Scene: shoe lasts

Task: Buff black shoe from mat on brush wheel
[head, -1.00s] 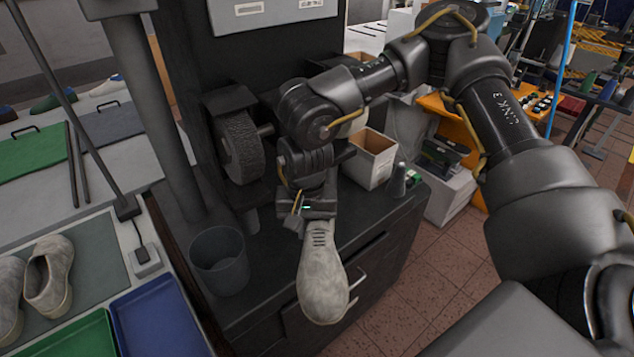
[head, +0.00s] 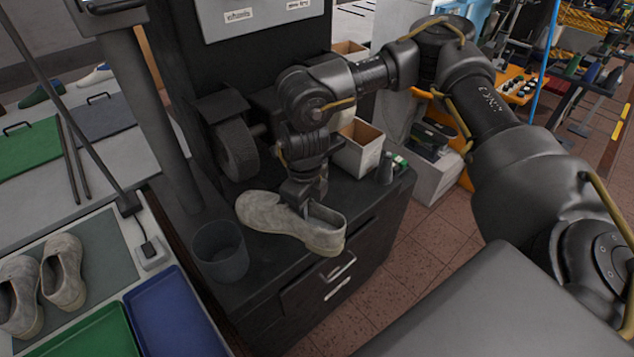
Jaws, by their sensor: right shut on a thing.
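My right gripper (head: 303,196) is shut on a grey shoe (head: 268,214), not a black one. It grips the shoe from above near the opening and holds it sideways, its long side across the view, in front of the black cabinet. The brush wheel (head: 236,152) is on the dark machine, behind and to the left of the shoe, apart from it in the picture. A pair of similar grey shoes (head: 63,270) stands on the grey-green mat (head: 107,252) at the lower left. My left gripper is not in view.
A dark bin (head: 220,253) stands on the cabinet top left of the held shoe. Blue (head: 172,318) and green (head: 98,333) trays lie at the lower left, near an upright post (head: 152,110).

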